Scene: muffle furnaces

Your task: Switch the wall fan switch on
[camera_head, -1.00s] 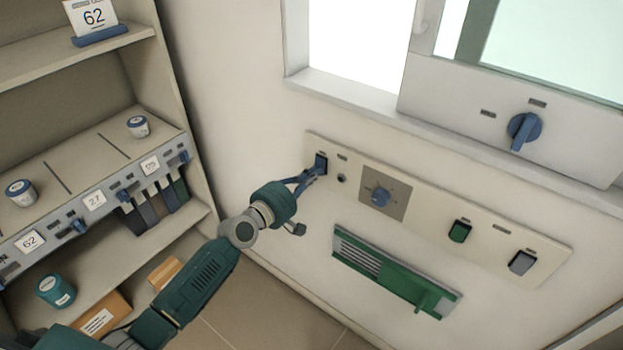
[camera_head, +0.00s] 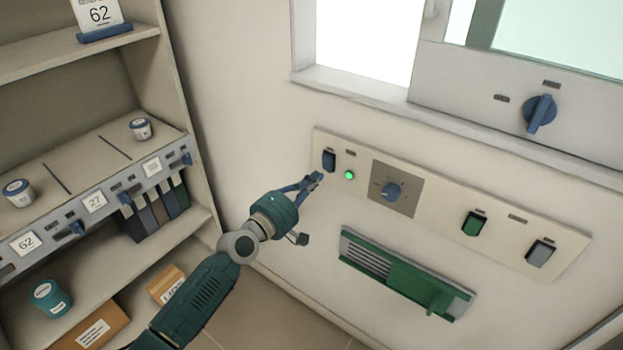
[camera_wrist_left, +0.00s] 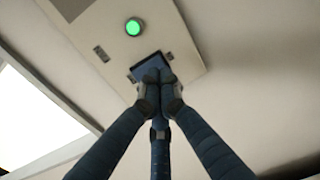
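The wall panel (camera_head: 440,212) carries a dark blue rocker switch (camera_head: 329,161) at its left end. Beside the switch a small round indicator (camera_head: 349,175) glows green. My left gripper (camera_head: 317,178) is just below and in front of the blue switch, with its fingertips together and nothing seen between them. In the left wrist view the closed fingertips (camera_wrist_left: 158,84) overlap the lower part of the blue switch (camera_wrist_left: 148,66), and the green light (camera_wrist_left: 133,27) shows beyond it. Whether the tips still touch the switch I cannot tell. My right gripper is not in view.
A green vent with a slider (camera_head: 405,273) is below. A shelf unit (camera_head: 190,120) with jars and boxes stands left. A window ledge (camera_head: 350,88) runs above.

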